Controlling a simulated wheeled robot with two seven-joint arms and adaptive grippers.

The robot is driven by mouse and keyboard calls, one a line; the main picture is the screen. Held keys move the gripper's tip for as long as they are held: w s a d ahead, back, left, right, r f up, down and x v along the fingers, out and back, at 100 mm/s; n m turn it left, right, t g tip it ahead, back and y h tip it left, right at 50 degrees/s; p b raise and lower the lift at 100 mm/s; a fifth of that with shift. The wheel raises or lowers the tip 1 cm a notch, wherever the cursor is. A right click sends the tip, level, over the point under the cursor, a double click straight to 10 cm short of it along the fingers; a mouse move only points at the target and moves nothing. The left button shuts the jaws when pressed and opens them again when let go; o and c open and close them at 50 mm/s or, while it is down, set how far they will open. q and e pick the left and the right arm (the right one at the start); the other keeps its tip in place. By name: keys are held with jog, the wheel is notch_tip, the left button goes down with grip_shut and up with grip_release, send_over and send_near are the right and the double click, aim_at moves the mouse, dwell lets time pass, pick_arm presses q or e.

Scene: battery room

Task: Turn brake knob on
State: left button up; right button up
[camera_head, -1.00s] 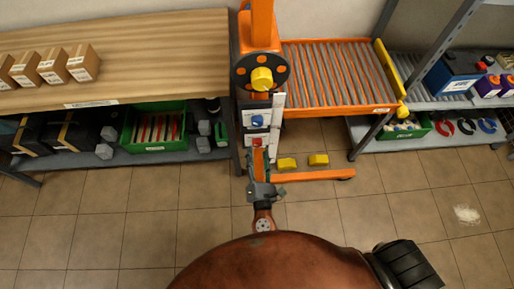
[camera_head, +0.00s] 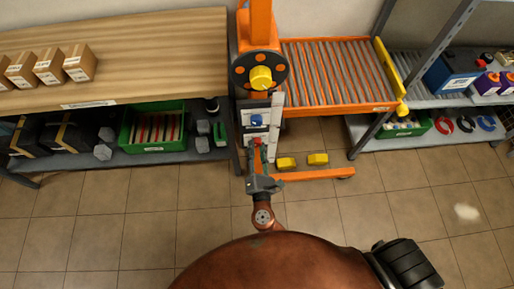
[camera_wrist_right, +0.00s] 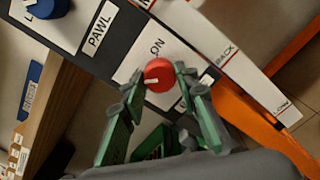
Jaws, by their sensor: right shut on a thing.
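The red brake knob (camera_wrist_right: 158,75) with a white mark sits on a white panel beside an "ON" label in the right wrist view. It also shows small on the lower panel of the orange stand in the head view (camera_head: 257,140). My right gripper (camera_wrist_right: 157,76) has a finger on each side of the knob and is shut on it. In the head view my right gripper (camera_head: 256,149) reaches up to the lower panel from below and partly covers it. My left gripper is in neither view.
A blue knob (camera_head: 256,120) is on the panel above, near the "PAWL" label (camera_wrist_right: 99,38). A yellow hub (camera_head: 261,78) is higher on the stand. Wooden shelving stands left, an orange roller table (camera_head: 335,107) right.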

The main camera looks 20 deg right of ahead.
jog(key=shift+c, duration=1.3)
jog(key=shift+m, duration=0.3)
jog(key=m+b, duration=0.4)
jog(key=m, duration=0.2)
jog(key=shift+f, duration=0.2)
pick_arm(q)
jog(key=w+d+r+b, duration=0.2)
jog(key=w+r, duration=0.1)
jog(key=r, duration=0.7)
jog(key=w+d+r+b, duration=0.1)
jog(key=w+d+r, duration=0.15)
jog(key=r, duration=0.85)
pick_arm(e)
jog(key=m, duration=0.6)
jog(key=shift+m+b, duration=0.4)
jog(key=shift+b, duration=0.05)
jog(key=m+b, duration=0.2)
jog(key=m, duration=0.1)
jog(key=shift+m, duration=0.3)
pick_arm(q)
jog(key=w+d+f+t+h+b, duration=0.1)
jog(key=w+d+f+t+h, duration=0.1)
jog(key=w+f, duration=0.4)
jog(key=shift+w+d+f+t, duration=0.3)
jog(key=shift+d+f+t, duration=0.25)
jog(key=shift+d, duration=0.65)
pick_arm(e)
jog(key=shift+r+m, duration=0.15)
jog(key=shift+m, duration=0.45)
